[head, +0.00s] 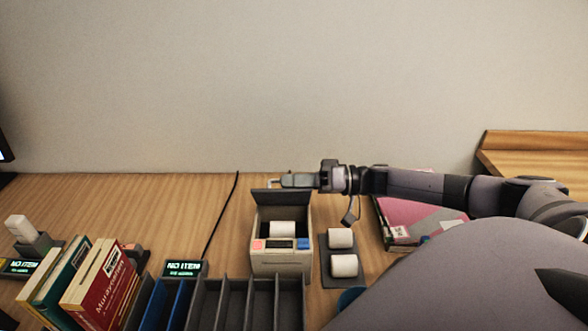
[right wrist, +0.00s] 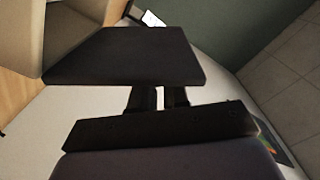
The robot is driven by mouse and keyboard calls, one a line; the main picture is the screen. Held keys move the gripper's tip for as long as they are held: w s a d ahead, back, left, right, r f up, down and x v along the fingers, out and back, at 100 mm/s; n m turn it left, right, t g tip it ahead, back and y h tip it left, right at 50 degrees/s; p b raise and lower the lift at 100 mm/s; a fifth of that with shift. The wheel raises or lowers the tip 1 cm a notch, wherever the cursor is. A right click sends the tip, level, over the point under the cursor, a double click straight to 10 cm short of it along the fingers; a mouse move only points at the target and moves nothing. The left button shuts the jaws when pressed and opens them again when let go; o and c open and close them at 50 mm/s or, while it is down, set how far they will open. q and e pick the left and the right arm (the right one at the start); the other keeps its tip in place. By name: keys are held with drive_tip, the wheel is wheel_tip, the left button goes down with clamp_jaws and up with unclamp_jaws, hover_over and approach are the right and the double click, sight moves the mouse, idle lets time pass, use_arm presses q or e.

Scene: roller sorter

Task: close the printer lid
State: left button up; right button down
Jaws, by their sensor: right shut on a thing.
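The printer (head: 280,262) is a light box with a dark grey lid (head: 281,196) standing open, roughly upright, at its back. A white paper roll (head: 282,229) shows inside the open top. My right gripper (head: 287,181) reaches in from the right and is at the lid's top edge. In the right wrist view the lid (right wrist: 125,58) is a dark plate in front of the fingers (right wrist: 160,95), which are shut on its edge. The exact contact is partly hidden. My left gripper is not in view.
A dark tray with two white rolls (head: 342,266) stands right of the printer. A grey divided sorter (head: 233,305) is in front. Books (head: 90,285) and a small display (head: 184,268) are at the left. A pink-covered book (head: 420,222) lies beneath my right arm.

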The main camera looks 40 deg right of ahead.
drive_tip(key=shift+s+a+f, duration=0.25)
drive_tip(key=shift+s+f, duration=0.05)
drive_tip(key=shift+s, duration=0.15)
idle(0.3)
drive_tip(key=c, duration=1.2)
unclamp_jaws()
drive_tip(key=v, duration=0.7)
drive_tip(key=shift+b, duration=0.3)
